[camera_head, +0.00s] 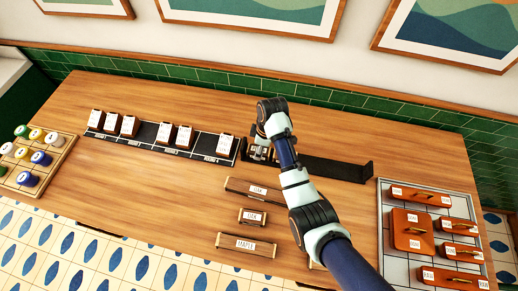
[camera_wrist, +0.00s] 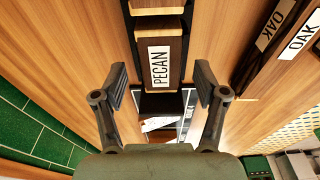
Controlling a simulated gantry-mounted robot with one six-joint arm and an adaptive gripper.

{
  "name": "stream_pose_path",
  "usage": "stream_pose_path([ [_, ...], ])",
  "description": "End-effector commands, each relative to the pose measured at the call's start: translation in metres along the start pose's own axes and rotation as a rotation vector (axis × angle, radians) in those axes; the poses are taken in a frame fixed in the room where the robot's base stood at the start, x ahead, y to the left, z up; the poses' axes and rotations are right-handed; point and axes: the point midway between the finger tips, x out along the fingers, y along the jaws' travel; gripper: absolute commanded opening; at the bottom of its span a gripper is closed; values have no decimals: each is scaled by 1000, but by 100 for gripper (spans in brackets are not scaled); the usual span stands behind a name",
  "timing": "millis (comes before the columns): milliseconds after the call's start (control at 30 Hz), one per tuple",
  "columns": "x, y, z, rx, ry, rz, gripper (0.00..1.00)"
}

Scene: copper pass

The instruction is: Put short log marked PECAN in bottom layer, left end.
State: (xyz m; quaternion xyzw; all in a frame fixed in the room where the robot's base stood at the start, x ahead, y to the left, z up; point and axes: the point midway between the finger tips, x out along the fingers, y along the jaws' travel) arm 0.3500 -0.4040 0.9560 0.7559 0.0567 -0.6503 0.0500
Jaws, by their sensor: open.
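The short log marked PECAN (camera_wrist: 161,58) is dark wood with a white label. In the wrist view it lies at the near end of a black holder, just beyond and between my fingers. My gripper (camera_wrist: 160,76) is open, one finger on each side of the log's line, with a gap to each. In the head view my gripper (camera_head: 260,152) is over the left end of the long black holder (camera_head: 325,166), which has an upright wall at its right end. My gripper and arm hide the log there. Whether the log rests fully on the holder's floor I cannot tell.
Several labelled logs, one reading MAPLE (camera_head: 246,243), lie in front of the holder. A log marked OAK (camera_wrist: 262,45) is right of the fingers. A black card rack (camera_head: 146,133) stands left; a pale tray (camera_head: 397,262) with brown pieces stands right. Green tiles are behind.

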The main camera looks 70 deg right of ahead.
Motion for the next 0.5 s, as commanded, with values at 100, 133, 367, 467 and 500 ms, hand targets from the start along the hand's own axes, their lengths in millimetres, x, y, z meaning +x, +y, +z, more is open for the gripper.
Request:
stream_pose_path([
  [100, -36, 1, -1, 0, 2, 3, 72],
  [133, -43, 1, -1, 0, 3, 4, 72],
  [367, -82, 0, -1, -1, 1, 1, 72],
  [467, -88, 0, 0, -1, 0, 0, 72],
  [500, -89, 0, 0, -1, 0, -1, 72],
])
